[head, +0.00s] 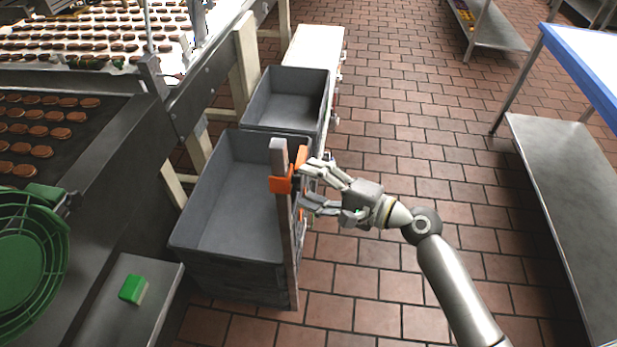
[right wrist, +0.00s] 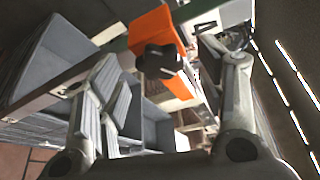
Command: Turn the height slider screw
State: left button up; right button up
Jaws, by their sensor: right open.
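The height slider is an orange bracket (head: 283,183) on an upright metal post (head: 284,230) beside the grey bins. In the right wrist view the orange bracket (right wrist: 150,30) carries a dark round screw knob (right wrist: 158,62) on its near face. My right gripper (head: 308,187) comes in from the right and is close to the bracket. Its fingers are open. In the right wrist view the knob lies between the two fingers, further out, and I cannot tell whether they touch it. In the head view the knob is hard to make out behind the fingers. My left gripper is not in view.
A large grey bin (head: 185,215) stands left of the post, with another grey bin (head: 327,100) behind it. A conveyor (head: 95,135) with round biscuits runs along the left. A steel shelf (head: 575,190) stands at the right. The tiled floor (head: 420,120) between is clear.

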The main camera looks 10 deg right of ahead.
jog(key=shift+w+a, duration=0.35)
jog(key=shift+a, duration=0.1)
jog(key=c, duration=1)
jog(key=shift+f+b, duration=0.3)
jog(key=shift+b, duration=0.35)
jog(key=n+b, duration=0.2)
jog(key=b, duration=0.2)
jog(key=n+t+y+b, duration=0.1)
jog(key=n+b, duration=0.1)
jog(key=b, duration=0.2)
jog(key=n+b, duration=0.1)
jog(key=b, duration=0.4)
jog(key=shift+f+n+y, duration=0.3)
jog(key=shift+n+y, duration=0.1)
jog(key=shift+r+n+b, duration=0.25)
jog(key=shift+n+b, duration=0.15)
jog(key=shift+b, duration=0.4)
